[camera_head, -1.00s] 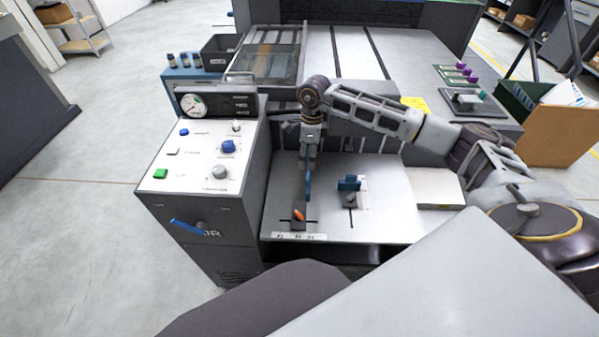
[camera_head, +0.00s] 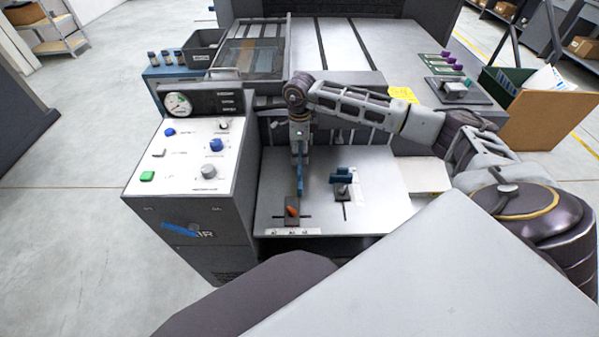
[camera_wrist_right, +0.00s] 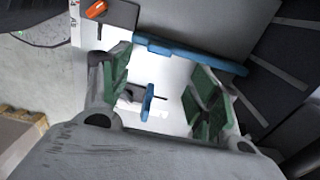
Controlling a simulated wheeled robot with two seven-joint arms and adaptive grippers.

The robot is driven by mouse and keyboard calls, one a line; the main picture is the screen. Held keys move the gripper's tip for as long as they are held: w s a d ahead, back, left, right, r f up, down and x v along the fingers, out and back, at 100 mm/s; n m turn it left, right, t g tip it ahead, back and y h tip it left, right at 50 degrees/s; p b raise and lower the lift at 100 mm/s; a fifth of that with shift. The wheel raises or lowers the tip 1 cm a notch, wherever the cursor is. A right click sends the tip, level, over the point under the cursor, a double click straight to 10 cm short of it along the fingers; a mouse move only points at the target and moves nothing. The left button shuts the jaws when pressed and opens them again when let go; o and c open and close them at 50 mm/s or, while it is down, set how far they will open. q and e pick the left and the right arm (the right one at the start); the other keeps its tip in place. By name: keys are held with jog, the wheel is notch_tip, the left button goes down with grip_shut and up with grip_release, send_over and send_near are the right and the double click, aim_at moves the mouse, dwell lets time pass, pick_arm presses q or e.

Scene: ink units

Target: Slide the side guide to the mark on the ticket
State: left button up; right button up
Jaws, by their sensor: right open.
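A long blue bar (camera_head: 300,172) stands on the light feed board (camera_head: 382,205), with an orange knob (camera_head: 292,211) on a dark block at its near end. Beside it to the right is a small blue piece (camera_head: 341,175) on a dark base over a short slot. I cannot tell which is the side guide. My right gripper (camera_head: 299,150) is above the far end of the long bar. In the right wrist view its green-padded fingers (camera_wrist_right: 160,80) are open, with the long bar (camera_wrist_right: 190,52) beyond and the small piece (camera_wrist_right: 149,103) in the gap. My left gripper is out of view.
A numbered white strip (camera_head: 293,231) lies along the board's near edge. A yellow note (camera_head: 403,94) lies behind my arm; its writing is unreadable. The console (camera_head: 192,160) with gauge and knobs stands to the left. A white pad (camera_head: 426,174) lies at the right.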

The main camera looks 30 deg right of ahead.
aim_at(299, 171)
notch_tip(299, 171, down, 10)
jog(key=shift+f, duration=0.65)
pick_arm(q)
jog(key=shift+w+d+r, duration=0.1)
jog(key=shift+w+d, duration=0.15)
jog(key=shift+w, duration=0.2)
pick_arm(e)
jog(key=shift+c, duration=0.4)
grip_shut()
jog(key=shift+s+d, duration=0.45)
jog(key=shift+d, duration=0.25)
jog(key=shift+s+d, duration=0.4)
jog(key=shift+d, duration=0.25)
jog(key=shift+s+d, duration=0.4)
jog(key=shift+d, duration=0.25)
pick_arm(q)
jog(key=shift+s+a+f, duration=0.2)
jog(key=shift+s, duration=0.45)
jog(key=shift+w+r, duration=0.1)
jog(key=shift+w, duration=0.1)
